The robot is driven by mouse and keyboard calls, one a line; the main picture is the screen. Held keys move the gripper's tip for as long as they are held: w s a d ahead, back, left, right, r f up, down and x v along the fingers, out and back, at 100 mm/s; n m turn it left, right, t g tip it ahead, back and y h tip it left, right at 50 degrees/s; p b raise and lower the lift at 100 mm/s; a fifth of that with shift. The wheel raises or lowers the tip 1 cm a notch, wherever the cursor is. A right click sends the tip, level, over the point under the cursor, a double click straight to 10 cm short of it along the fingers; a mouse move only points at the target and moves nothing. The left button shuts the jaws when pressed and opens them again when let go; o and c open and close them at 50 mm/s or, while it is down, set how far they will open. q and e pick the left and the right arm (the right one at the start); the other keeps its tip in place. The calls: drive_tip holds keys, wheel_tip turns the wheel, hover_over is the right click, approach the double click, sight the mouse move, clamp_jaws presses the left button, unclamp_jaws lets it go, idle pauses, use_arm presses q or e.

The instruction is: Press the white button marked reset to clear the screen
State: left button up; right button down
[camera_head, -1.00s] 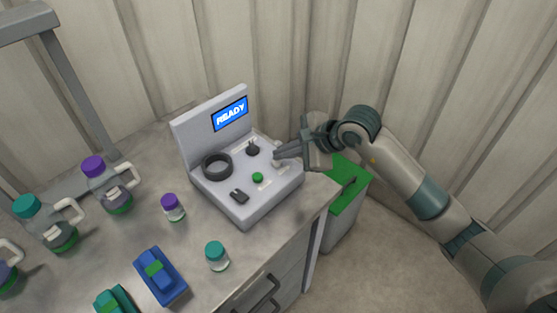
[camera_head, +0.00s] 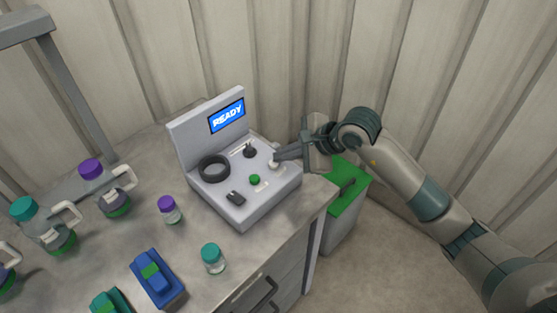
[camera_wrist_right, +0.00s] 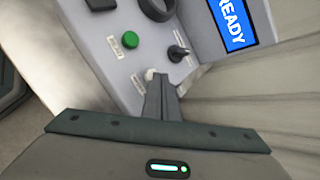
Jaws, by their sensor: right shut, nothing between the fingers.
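The grey console (camera_head: 238,211) stands on the table with an upright panel, and its blue screen (camera_head: 227,116) reads READY. The small white button (camera_head: 272,164) is at the right side of its sloped top; in the right wrist view the button (camera_wrist_right: 150,74) shows right at the fingertips. My right gripper (camera_head: 276,156) is shut and empty, its tips at the white button. The right wrist view shows the closed fingers (camera_wrist_right: 158,77) partly covering the button, so I cannot tell whether they touch it. My left gripper is not in view.
The console also carries a green button (camera_head: 254,179), a black joystick (camera_head: 250,151), a dark ring (camera_head: 214,168) and a black switch (camera_head: 236,198). Bottles and a blue object (camera_head: 158,279) stand left and in front. A green-lidded bin (camera_head: 346,187) is below my right arm.

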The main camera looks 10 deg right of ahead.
sight(273, 165)
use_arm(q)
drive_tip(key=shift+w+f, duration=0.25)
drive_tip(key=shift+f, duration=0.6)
use_arm(e)
drive_tip(key=shift+a+f, duration=0.1)
drive_tip(key=shift+f, duration=0.65)
drive_tip(key=shift+w+a+r, duration=0.15)
drive_tip(key=shift+a+r, duration=0.4)
drive_tip(key=shift+a, duration=0.1)
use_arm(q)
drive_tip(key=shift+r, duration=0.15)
use_arm(e)
drive_tip(key=shift+r, duration=0.1)
drive_tip(key=shift+w+a+r+p, duration=0.1)
drive_tip(key=shift+a+r+p, duration=0.1)
drive_tip(key=shift+r+p, duration=0.4)
drive_tip(key=shift+a+r+p, duration=0.15)
drive_tip(key=shift+r+p, duration=0.05)
drive_tip(key=shift+r, duration=0.65)
drive_tip(key=shift+w+a+r+p, duration=0.1)
drive_tip(key=shift+a+r+p, duration=0.1)
drive_tip(key=shift+r+p, duration=0.4)
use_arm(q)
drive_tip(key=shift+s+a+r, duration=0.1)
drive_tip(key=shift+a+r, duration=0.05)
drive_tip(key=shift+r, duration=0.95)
use_arm(e)
drive_tip(key=shift+r, duration=0.55)
